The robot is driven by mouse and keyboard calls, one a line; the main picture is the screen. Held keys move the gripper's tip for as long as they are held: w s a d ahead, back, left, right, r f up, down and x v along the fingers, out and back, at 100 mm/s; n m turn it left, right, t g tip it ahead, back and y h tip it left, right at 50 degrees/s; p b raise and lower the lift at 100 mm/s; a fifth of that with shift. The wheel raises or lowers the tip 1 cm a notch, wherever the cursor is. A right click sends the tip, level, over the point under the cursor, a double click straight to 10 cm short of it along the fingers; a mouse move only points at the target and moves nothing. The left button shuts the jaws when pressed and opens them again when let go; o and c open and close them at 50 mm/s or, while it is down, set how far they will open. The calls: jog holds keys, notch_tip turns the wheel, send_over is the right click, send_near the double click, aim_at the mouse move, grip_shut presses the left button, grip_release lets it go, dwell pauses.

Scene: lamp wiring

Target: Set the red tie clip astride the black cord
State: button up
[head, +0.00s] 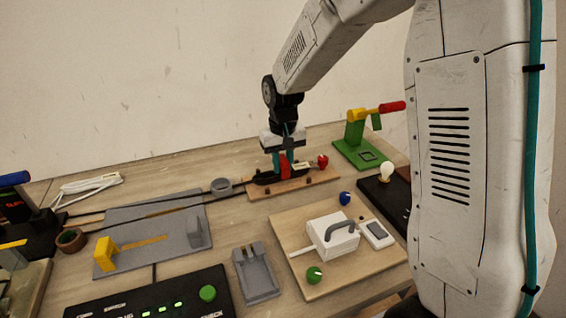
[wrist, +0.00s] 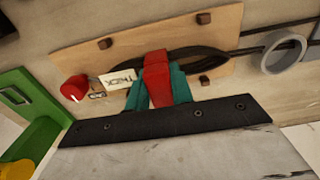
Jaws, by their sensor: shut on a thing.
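The red tie clip (wrist: 157,79) is between the teal fingers of my gripper (wrist: 158,92), which is shut on it. In the head view my gripper (head: 283,165) points down over a wooden board, with the red clip (head: 284,168) low between its fingers. The black cord (wrist: 186,58) lies as a coiled bundle on the board, and the clip overlaps it in the wrist view. I cannot tell whether the clip straddles the cord or touches it. Part of the cord is hidden behind the clip and fingers.
The wooden board (wrist: 130,32) has small brown pegs, a red knob (wrist: 75,88) and a label (wrist: 117,79). A grey ring (wrist: 284,54) stands beside it. A green stand (head: 357,140) is to the right; a board with a white box (head: 332,238) is in front.

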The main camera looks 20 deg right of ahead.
jog(key=o, duration=1)
jog(key=shift+s+f, duration=0.1)
jog(key=shift+f, duration=0.05)
jog(key=shift+o, duration=0.2)
notch_tip(320, 180, up, 8)
jog(key=shift+r, duration=0.1)
jog(key=s+d+r, duration=0.1)
jog(key=s+r, duration=0.2)
jog(key=s, duration=1.3)
jog(key=s+d+r+t, duration=0.1)
jog(key=s+r, duration=0.3)
jog(key=s, duration=1.1)
jog(key=shift+s+d+r, duration=0.15)
jog(key=shift+s+d, duration=0.2)
jog(key=shift+d, duration=0.25)
